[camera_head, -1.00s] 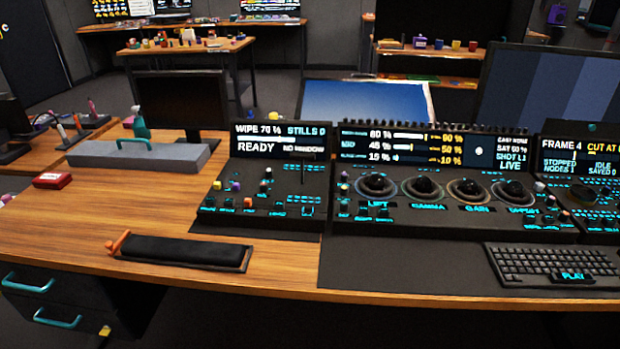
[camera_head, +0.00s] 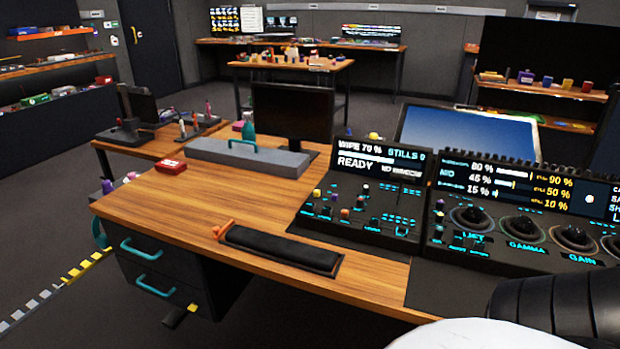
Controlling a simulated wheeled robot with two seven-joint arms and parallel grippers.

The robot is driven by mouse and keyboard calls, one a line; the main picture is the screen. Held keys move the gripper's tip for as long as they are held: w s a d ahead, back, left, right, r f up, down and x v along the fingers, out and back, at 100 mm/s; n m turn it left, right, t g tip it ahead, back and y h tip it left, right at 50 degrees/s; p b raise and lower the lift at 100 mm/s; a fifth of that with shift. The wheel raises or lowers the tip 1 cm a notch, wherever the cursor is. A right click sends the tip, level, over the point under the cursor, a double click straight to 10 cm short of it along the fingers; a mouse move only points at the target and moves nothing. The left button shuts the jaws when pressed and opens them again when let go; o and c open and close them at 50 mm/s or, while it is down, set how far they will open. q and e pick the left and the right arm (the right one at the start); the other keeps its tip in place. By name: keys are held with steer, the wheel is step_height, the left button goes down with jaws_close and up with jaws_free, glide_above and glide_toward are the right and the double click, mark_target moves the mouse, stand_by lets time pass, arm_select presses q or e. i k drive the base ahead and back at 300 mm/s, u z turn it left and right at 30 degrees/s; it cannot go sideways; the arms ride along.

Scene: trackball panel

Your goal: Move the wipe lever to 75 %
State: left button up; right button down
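The left control panel (camera_head: 352,208) stands on the wooden desk right of the middle, with small coloured knobs and teal-lit labels. Its screen (camera_head: 379,159) reads "WIPE 70 %", "STILLS 0", "READY" and "NO WINDOW". A white bar shows under the wipe reading. The wipe lever is too small and dark to tell for sure among the controls on the panel's right part. Neither of my grippers is in view. A black ribbed part and a white part of my own body fill the bottom right corner and cover part of the desk.
The trackball panel (camera_head: 477,252) stands to the right of the left panel. A black padded rest (camera_head: 283,249) with an orange end lies at the desk's front. Bare wood lies left of the panel.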

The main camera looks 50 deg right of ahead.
mark_target(402, 177)
steer(key=u, duration=0.2)
steer(key=i, duration=1.05)
steer(key=z, duration=1.65)
